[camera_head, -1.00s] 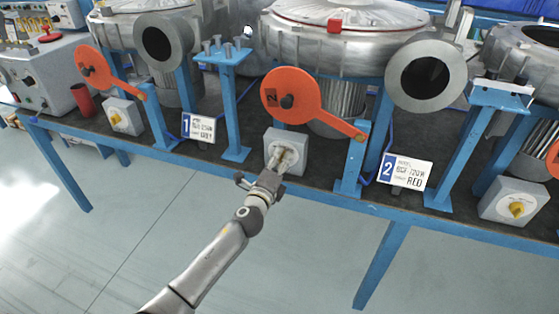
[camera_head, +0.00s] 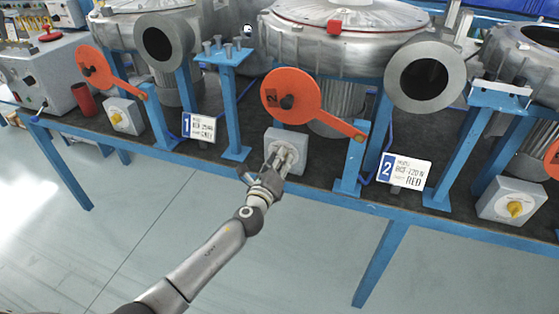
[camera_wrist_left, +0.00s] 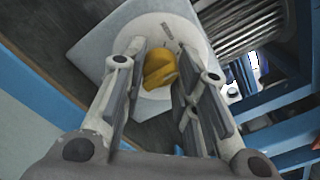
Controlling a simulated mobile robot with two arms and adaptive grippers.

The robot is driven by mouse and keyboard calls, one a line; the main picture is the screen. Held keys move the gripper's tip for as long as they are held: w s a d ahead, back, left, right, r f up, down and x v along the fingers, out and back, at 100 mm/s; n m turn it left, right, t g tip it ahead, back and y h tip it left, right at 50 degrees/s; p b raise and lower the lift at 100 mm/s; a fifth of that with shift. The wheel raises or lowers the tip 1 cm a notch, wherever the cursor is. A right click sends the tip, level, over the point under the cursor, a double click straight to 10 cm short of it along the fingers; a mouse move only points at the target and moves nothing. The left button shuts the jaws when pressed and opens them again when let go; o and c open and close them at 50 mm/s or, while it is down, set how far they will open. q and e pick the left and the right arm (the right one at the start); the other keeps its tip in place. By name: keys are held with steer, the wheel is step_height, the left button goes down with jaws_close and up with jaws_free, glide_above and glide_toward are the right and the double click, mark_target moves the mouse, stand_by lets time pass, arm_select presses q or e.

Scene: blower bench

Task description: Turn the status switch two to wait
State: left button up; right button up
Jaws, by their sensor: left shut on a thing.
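Status switch two is a grey box (camera_head: 294,142) on the bench, below the orange disc marked 2 and left of the blue sign 2. In the left wrist view its yellow knob (camera_wrist_left: 160,68) sits on a round pale plate (camera_wrist_left: 188,30), looking turned at a slant. My left gripper (camera_head: 279,160) reaches up from the front and is shut on the knob, with one finger on each side. In the head view the gripper hides the knob. My right gripper is not in view.
The orange lever disc (camera_head: 290,95) hangs above the switch, and a blue post (camera_head: 350,160) stands to its right. Sign 2 (camera_head: 404,172) is farther right. Similar switches stand left (camera_head: 124,117) and right (camera_head: 512,203). The floor in front is clear.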

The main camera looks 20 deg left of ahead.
arm_select(q)
steer(key=o, duration=1)
steer(key=shift+o, duration=0.2)
steer(key=s, duration=1.2)
steer(key=shift+a, duration=0.25)
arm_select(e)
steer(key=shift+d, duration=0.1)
